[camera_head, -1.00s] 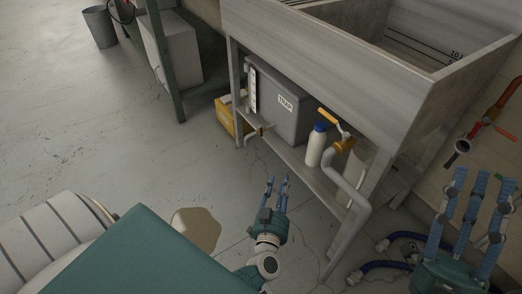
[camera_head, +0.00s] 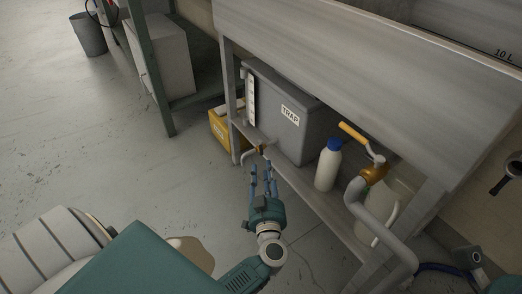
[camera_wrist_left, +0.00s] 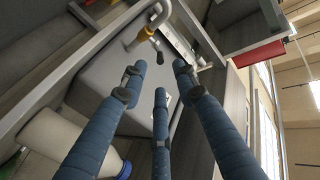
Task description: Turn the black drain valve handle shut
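The drain valve (camera_head: 262,149) is a small brass fitting with a bent pipe on the low front of the grey trap box (camera_head: 293,135). In the left wrist view the brass valve (camera_wrist_left: 139,38) shows at the top, with its black handle (camera_wrist_left: 159,55) beside it. The handle is too small to make out in the head view. My left gripper (camera_head: 263,176) is just in front of the valve, its fingers apart and empty. In the left wrist view its fingers (camera_wrist_left: 160,88) point towards the handle without visible contact. My right gripper's fingers are out of view.
A white bottle with a blue cap (camera_head: 327,168) stands on the low shelf, right of the trap. A yellow-handled brass valve (camera_head: 373,172) tops a thick grey pipe. A yellow box (camera_head: 222,128) is on the left. Open floor lies left of the sink frame.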

